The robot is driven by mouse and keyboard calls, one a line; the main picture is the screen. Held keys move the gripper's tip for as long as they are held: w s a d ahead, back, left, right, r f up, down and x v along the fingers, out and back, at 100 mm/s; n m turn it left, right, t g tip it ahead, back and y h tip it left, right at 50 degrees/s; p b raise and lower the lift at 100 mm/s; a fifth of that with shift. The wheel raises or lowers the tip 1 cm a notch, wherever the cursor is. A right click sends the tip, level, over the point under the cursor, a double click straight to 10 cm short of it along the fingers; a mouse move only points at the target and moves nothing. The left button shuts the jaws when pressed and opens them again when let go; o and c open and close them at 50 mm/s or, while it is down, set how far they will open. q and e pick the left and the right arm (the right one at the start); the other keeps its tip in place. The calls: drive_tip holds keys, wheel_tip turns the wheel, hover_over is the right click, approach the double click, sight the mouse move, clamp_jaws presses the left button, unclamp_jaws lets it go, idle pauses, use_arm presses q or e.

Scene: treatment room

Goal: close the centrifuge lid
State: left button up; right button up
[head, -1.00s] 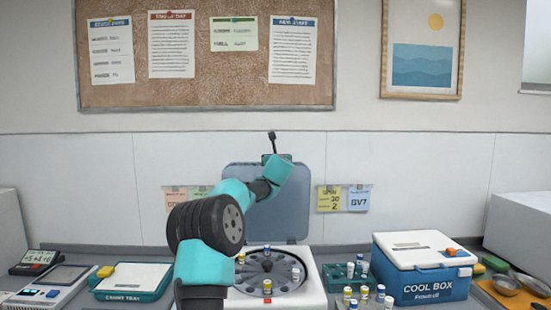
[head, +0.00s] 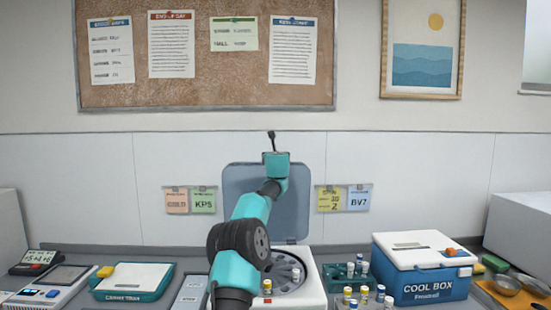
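The centrifuge (head: 313,288) stands at the front middle of the bench, a white box with a grey rotor bowl. Its grey-blue lid (head: 299,200) is open and stands upright behind the bowl. My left arm crosses in front of the lid and hides its middle and the bowl's left part. My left gripper (head: 271,135) shows as a small dark shape above the lid's top edge. I cannot tell whether it touches the lid, or whether it is open or shut. A yellow-capped tube (head: 267,286) stands in the rotor. My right gripper is not in view.
A green tube rack (head: 333,283) and several loose capped vials (head: 364,294) stand right of the centrifuge, beside a blue and white cool box (head: 422,280). A teal-edged tray (head: 134,280) is at the left. Note cards (head: 343,197) hang on the wall behind.

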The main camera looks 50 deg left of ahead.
use_arm(q)
drive_tip(key=c, duration=1)
drive_tip(key=shift+o, duration=0.2)
drive_tip(key=shift+d, duration=0.1)
